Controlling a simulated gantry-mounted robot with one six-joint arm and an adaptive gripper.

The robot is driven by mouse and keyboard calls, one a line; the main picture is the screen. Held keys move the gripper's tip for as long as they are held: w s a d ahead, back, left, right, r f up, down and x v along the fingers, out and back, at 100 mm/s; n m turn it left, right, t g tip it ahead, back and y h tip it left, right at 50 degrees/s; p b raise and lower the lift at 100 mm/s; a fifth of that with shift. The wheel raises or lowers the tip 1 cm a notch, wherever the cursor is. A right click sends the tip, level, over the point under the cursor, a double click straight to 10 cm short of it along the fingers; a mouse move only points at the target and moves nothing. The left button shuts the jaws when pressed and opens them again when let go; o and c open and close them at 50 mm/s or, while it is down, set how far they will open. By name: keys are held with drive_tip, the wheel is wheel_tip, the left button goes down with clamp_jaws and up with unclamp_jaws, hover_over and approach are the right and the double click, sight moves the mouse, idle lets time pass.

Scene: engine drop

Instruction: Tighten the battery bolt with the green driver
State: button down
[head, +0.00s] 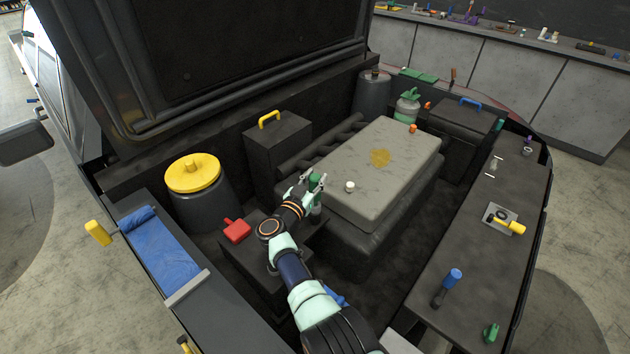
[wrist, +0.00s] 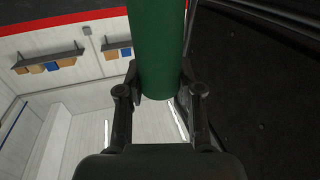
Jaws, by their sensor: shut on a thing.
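My gripper (head: 304,186) is shut on the green driver (head: 317,184), beside the near left edge of the grey engine cover (head: 350,196). In the wrist view the driver's thick green handle (wrist: 157,45) fills the space between the two fingers of my gripper (wrist: 160,88). The driver's tip is not clear in either view. A dark box that looks like the battery (head: 243,262) lies below and left of my gripper, with a red cap (head: 237,231) on its top. My arm covers part of this box. I cannot make out the battery bolt.
A yellow-lidded tank (head: 194,174) and a black box with a yellow handle (head: 277,141) stand behind my gripper. A blue cloth (head: 160,255) lies on the left ledge. The right ledge (head: 470,255) holds a blue-handled tool (head: 452,280) and small parts. The raised hood (head: 230,70) overhangs the back left.

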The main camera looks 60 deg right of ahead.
drive_tip(key=shift+r, duration=0.1)
wheel_tip(320, 180, up, 7)
drive_tip(key=p, duration=0.7)
idle(0.4)
drive_tip(key=shift+r+t+p, duration=0.1)
drive_tip(key=shift+t+p, duration=0.2)
drive_tip(key=shift+p, duration=0.35)
drive_tip(key=shift+n+t+p, duration=0.4)
drive_tip(key=shift+n+p, duration=0.1)
drive_tip(key=shift+p, duration=0.35)
drive_tip(key=shift+n+t+p, duration=0.3)
drive_tip(key=shift+t+p, duration=0.2)
drive_tip(key=shift+p, duration=0.3)
